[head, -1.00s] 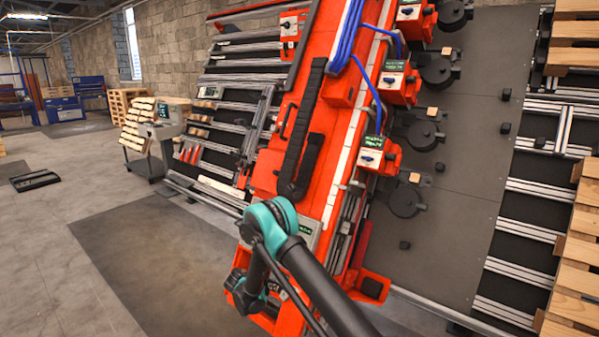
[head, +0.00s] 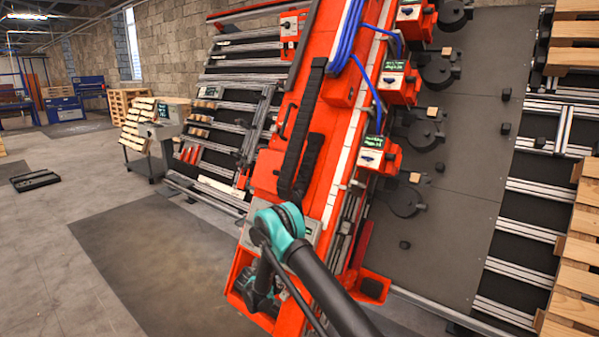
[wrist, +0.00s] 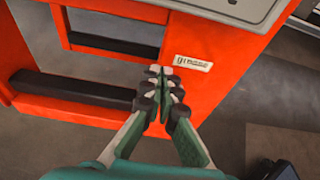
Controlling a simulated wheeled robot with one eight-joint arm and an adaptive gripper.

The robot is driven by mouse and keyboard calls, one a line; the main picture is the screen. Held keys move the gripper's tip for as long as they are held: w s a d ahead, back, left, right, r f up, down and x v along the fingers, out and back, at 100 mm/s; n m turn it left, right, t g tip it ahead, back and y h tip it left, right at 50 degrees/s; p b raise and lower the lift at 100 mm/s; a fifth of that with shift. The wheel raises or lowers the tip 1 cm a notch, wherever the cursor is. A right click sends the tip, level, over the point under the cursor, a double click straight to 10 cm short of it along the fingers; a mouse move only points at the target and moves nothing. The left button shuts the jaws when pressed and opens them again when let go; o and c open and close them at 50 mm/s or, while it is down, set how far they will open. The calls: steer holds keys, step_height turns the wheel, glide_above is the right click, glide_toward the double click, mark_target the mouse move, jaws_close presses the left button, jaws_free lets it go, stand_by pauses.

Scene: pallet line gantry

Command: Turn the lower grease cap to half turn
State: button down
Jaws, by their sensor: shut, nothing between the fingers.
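My gripper (wrist: 164,92) is shut and empty in the wrist view, its fingertips close together in front of a red housing (wrist: 216,92). A small pale label plate (wrist: 193,62), its text too blurred to read surely, sits just right of and above the fingertips. I cannot make out the lower grease cap in either view; the fingers may hide it. I cannot tell whether the fingertips touch the housing. In the head view, my arm covers part of the red gantry's (head: 328,160) lower end, and the fingertips cannot be made out.
A dark horizontal bar (wrist: 72,90) crosses the housing at left, below a recessed opening (wrist: 115,28). A grey panel (wrist: 232,8) lies above. In the head view, red switch boxes (head: 380,155) line the gantry's right side.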

mark_target(286, 297)
steer(key=shift+s+f, duration=0.25)
steer(key=shift+f, duration=0.05)
stand_by(0.5)
steer(key=shift+s+d+r, duration=0.1)
steer(key=shift+s+d, duration=0.25)
steer(key=shift+d, duration=0.15)
steer(key=shift+s+d, duration=0.2)
steer(key=shift+d, duration=0.05)
steer(key=shift+s+d, duration=0.3)
steer(key=shift+s, duration=0.05)
stand_by(0.5)
stand_by(0.4)
steer(key=shift+d+r, duration=0.15)
steer(key=shift+r, duration=0.1)
steer(key=v, duration=0.3)
steer(key=f+v, duration=0.1)
steer(key=v, duration=0.1)
steer(key=shift+s+a+r, duration=0.25)
steer(key=shift+s+a, duration=0.1)
steer(key=shift+s, duration=0.2)
